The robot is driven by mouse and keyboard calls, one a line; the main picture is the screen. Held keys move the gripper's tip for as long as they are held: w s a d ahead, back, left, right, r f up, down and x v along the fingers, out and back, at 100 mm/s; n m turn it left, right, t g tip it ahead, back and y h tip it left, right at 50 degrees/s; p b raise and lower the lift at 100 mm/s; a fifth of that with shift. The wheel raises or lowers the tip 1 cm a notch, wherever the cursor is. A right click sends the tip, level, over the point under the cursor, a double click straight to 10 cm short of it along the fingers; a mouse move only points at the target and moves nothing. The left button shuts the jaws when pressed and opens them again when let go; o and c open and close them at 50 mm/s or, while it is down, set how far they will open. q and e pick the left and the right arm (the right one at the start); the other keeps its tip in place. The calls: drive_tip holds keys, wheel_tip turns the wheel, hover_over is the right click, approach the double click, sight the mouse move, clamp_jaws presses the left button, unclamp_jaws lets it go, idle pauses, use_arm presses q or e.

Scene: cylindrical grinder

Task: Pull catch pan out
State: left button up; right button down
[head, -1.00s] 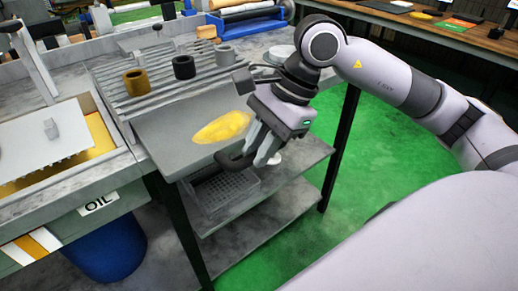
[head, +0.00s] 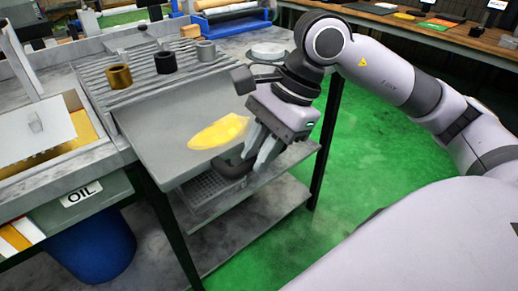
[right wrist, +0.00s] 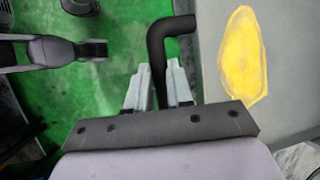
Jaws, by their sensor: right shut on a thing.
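The catch pan (head: 155,135) is a flat grey tray extending out from under a ribbed grate. A yellow patch (head: 218,132) lies on its surface; that patch also shows in the right wrist view (right wrist: 243,55). My right gripper (head: 258,157) is at the pan's front edge, shut on the pan's black bent handle (head: 233,169). In the right wrist view the handle (right wrist: 158,60) passes between the two fingers, beside the grey pan (right wrist: 210,50). The pan's rear part is hidden under the grate. My left gripper is not in view.
Three small cups, one of them a brass cup (head: 118,76), stand on the ribbed grate (head: 165,75). A lower shelf (head: 240,225) lies under the pan. Green floor at right is open.

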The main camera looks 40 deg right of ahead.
drive_tip(key=c, duration=1)
unclamp_jaws()
drive_tip(key=v, duration=0.7)
drive_tip(key=shift+d+r+p, duration=0.1)
drive_tip(key=shift+p, duration=0.25)
